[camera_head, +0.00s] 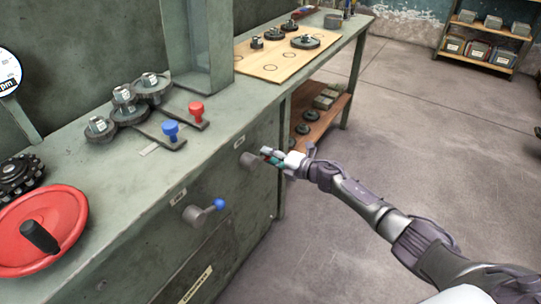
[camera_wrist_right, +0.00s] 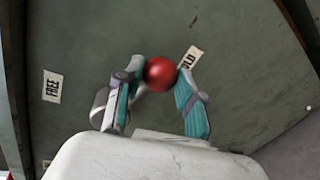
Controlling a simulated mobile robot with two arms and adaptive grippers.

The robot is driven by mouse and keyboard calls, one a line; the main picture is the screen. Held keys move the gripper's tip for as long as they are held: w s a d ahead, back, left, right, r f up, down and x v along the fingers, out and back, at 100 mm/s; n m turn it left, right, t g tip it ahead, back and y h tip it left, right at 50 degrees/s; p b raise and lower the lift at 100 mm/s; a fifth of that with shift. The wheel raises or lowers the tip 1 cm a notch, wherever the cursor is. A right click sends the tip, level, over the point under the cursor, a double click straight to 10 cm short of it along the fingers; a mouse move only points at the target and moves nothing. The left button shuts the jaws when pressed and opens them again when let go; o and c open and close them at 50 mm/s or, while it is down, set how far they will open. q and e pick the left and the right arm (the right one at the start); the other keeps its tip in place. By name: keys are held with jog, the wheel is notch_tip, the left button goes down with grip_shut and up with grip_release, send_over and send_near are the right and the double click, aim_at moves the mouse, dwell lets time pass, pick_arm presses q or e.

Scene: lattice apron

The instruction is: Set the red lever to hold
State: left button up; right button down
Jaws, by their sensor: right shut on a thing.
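The red lever has a grey hub (camera_head: 249,160) on the green machine's front panel. Its round red knob (camera_wrist_right: 160,73) shows in the right wrist view, near the HOLD label (camera_wrist_right: 190,57), whose first letter is covered. The FREE label (camera_wrist_right: 52,86) is farther left, clear of the knob. My right gripper (camera_head: 276,158) is at the lever, shut on the knob; its two teal-padded fingers (camera_wrist_right: 156,92) sit on either side of it. The knob is mostly hidden in the head view. My left gripper is not in view.
A blue-knobbed lever (camera_head: 219,204) is on the same panel, left of my right gripper. Red (camera_head: 196,111) and blue (camera_head: 170,130) handles, gears (camera_head: 129,108) and a red handwheel (camera_head: 38,232) are on the machine top. Open floor lies to the right.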

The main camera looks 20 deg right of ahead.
jog(key=shift+f, duration=0.1)
jog(key=c, duration=0.7)
grip_release()
jog(key=shift+s+d, duration=0.1)
jog(key=v, duration=1.1)
jog(key=shift+s+d, duration=0.25)
jog(key=shift+s, duration=0.05)
